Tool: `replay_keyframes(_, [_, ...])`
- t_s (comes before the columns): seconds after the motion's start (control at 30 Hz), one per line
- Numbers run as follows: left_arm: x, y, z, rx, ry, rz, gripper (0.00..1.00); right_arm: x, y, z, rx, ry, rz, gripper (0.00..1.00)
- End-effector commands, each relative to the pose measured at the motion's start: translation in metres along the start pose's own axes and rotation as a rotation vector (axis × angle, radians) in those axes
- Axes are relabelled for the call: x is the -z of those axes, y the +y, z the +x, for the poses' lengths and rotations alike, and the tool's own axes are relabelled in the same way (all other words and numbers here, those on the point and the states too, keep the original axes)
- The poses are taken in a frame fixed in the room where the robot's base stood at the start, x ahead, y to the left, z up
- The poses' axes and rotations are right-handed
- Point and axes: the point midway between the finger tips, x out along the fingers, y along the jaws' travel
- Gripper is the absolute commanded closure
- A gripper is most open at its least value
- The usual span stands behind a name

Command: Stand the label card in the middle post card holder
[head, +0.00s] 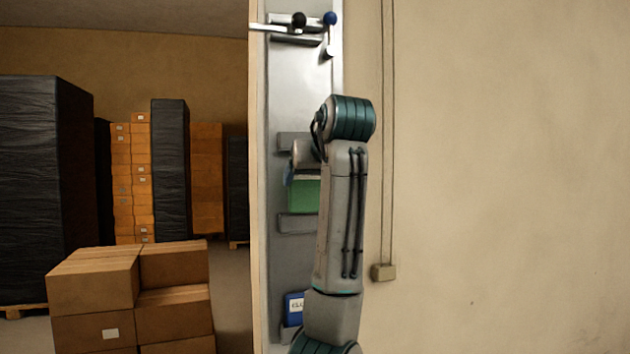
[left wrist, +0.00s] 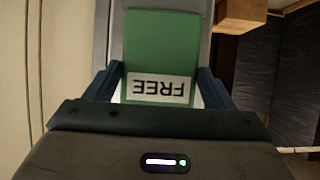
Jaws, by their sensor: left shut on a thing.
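The label card is green with a white strip reading FREE, upside down in the left wrist view (left wrist: 160,45). My left gripper (left wrist: 158,82) is shut on it, with one dark finger at each side edge. In the head view the green card (head: 304,196) shows in front of the grey post (head: 290,95), partly hidden by my left arm. Its lower edge is at or just above a grey holder ledge (head: 295,224). I cannot tell whether it sits in that holder. My left gripper in the head view (head: 289,175) is mostly hidden behind my arm.
A blue card (head: 293,305) stands lower on the post. Another grey ledge (head: 291,140) is above the green card. Levers with a black knob (head: 298,19) and a blue knob (head: 330,18) are at the top. Cartons (head: 95,280) are stacked at left; a bare wall is at right.

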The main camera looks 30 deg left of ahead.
Motion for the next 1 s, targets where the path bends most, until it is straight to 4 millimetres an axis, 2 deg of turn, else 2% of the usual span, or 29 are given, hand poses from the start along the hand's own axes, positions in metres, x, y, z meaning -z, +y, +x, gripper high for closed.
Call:
replay_keyframes(0.6, [0.02, -0.001, 0.039, 0.001, -0.001, 0.0, 0.46, 0.001, 0.002, -0.013, -0.001, 0.001, 0.0, 1.0])
replay_keyframes(0.7, [0.009, 0.0, 0.044, 0.0, -0.001, 0.0, 0.46, 0.001, 0.001, -0.003, -0.001, 0.001, 0.0, 1.0])
replay_keyframes(1.0, [-0.001, 0.0, 0.049, 0.0, 0.0, 0.0, 0.46, 0.0, 0.0, 0.004, -0.001, 0.001, 0.0, 1.0])
